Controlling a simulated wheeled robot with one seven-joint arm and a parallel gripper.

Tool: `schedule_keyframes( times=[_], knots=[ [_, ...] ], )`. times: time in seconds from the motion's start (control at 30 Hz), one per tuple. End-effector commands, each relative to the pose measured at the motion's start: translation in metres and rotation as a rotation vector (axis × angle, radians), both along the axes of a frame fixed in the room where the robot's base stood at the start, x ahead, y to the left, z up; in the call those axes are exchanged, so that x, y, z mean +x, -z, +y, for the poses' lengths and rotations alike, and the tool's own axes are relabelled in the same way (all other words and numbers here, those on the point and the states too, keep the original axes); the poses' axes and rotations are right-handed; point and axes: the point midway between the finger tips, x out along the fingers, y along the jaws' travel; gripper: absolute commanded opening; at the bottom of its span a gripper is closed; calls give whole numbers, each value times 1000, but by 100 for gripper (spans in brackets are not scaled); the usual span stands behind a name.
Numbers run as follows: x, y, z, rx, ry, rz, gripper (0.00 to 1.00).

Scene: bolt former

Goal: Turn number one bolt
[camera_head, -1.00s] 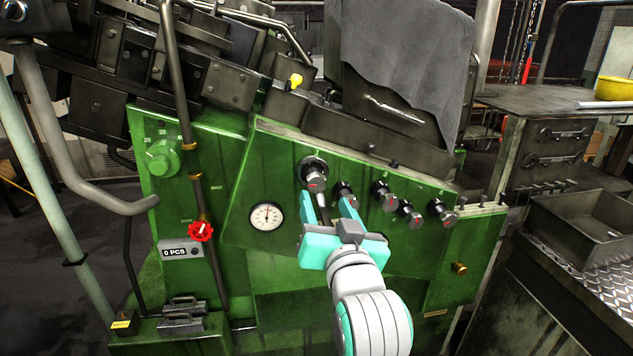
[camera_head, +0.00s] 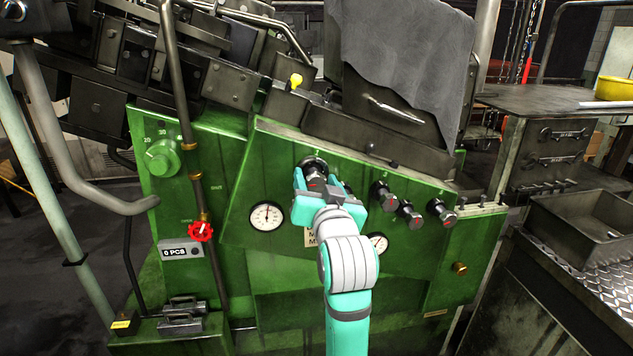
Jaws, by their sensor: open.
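A row of black bolts with reddish-marked heads sits on the sloping green panel (camera_head: 275,160). The leftmost and largest, the number one bolt (camera_head: 314,171), is at the upper left of the row. My gripper (camera_head: 316,181) is open, with one finger at the left of this bolt and the other at its right. I cannot tell whether the fingers touch it. The bolt's lower part and the second bolt are hidden behind my gripper. Three more bolts show to the right: one (camera_head: 382,195), one lower (camera_head: 409,213) and one at the far right (camera_head: 440,211).
A round gauge (camera_head: 266,215) is left of my gripper and another gauge (camera_head: 378,242) is below right. A red valve wheel (camera_head: 201,231) and a vertical pipe (camera_head: 188,130) stand further left. A grey cloth (camera_head: 405,60) hangs above the panel.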

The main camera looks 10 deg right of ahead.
Motion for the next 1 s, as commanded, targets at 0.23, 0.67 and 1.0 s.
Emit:
schedule_keyframes(
  times=[0.23, 0.67, 1.0],
  knots=[
    [0, 0, 0, 0, 0, 0, 15],
    [0, 0, 1, -79, 0, 0, 12],
    [-1, 0, 1, -302, -1, 0, 12]
  ],
)
